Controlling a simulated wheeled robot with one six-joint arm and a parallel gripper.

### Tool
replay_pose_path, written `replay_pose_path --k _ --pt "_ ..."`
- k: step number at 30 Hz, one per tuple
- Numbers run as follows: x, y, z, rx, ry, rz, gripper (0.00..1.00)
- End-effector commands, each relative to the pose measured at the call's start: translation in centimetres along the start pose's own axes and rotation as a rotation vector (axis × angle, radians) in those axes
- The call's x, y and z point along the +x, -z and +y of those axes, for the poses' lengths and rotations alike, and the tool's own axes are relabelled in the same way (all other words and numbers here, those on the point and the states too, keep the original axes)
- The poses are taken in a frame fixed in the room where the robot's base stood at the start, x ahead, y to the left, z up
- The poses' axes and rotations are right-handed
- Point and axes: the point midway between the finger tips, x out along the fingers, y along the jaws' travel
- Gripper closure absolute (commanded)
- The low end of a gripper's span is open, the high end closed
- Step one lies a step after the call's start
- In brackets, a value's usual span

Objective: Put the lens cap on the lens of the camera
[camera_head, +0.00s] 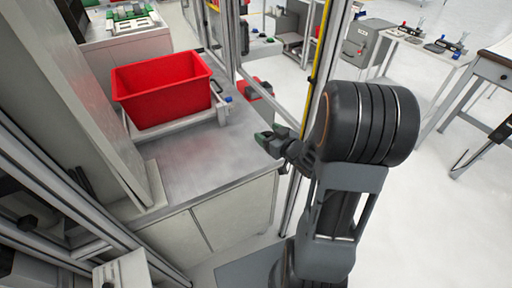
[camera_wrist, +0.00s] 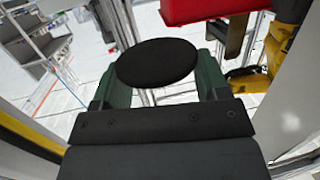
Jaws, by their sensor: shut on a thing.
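The lens cap (camera_wrist: 156,62) is a flat black disc held between the green-tipped fingers of my gripper in the wrist view. My gripper (camera_head: 268,141) is shut on it and is at the right edge of the grey worktop in the head view. The cap cannot be made out there. I cannot pick out the camera or its lens in either view.
A red bin (camera_head: 165,88) stands at the back of the grey worktop (camera_head: 205,165); it also shows in the wrist view (camera_wrist: 205,10). A yellow arm (camera_wrist: 274,52) is at the right there. A yellow-edged frame post (camera_head: 318,65) stands close to my arm.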

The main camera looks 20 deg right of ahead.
Motion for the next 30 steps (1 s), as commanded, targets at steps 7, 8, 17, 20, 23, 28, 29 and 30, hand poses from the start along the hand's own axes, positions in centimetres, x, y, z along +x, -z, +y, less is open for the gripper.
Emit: replay_pose_path --k 7,8,17,20,23,28,29,30 --pt "-5.5 -1.3 2.1 -0.011 0.036 0.002 0.54" --pt "-6.0 -1.4 2.1 -0.010 0.036 0.001 0.54" --pt "-5.9 -2.3 2.5 0.002 0.037 -0.002 0.54" --pt "-3.3 -3.3 2.8 0.000 0.038 -0.002 0.54" --pt "-0.5 -4.1 3.1 0.000 0.038 -0.003 0.54" --pt "3.1 -6.2 3.5 0.001 0.035 -0.004 0.54" --pt "3.6 -6.6 3.6 0.000 0.033 -0.003 0.54" --pt "4.2 -7.0 3.6 0.000 0.034 -0.002 0.54"
